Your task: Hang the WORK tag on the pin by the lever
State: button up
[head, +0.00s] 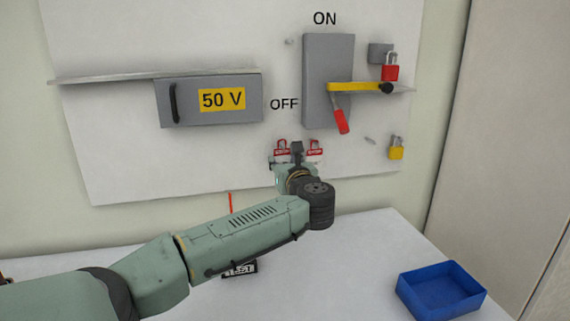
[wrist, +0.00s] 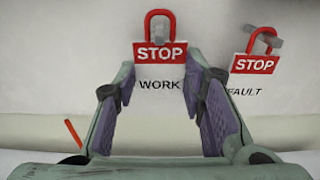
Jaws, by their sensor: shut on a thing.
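The WORK tag (wrist: 158,83) is a white plate with a red STOP band and a red loop on top. It is upright in front of the board, and a grey pin shows within its loop. In the head view the tag (head: 281,148) is below the OFF label. My gripper (wrist: 161,95) is shut on the tag, one finger at each side; it also shows in the head view (head: 286,165). The lever (head: 341,120) has a red handle pointing down by OFF. Small pins show right of the lever (head: 370,140) and upper left of its box (head: 290,41).
A FAULT tag (wrist: 254,65) hangs tilted close on the right. A red padlock (head: 390,73) and a yellow padlock (head: 396,153) are on the board's right. A yellow bar (head: 353,87) crosses the lever box.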

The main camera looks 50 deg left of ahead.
jog(key=shift+w+a, duration=0.1)
jog(key=shift+a, duration=0.15)
jog(key=shift+v, duration=1.55)
jog(key=shift+b+v, duration=0.35)
jog(key=shift+v, duration=2.5)
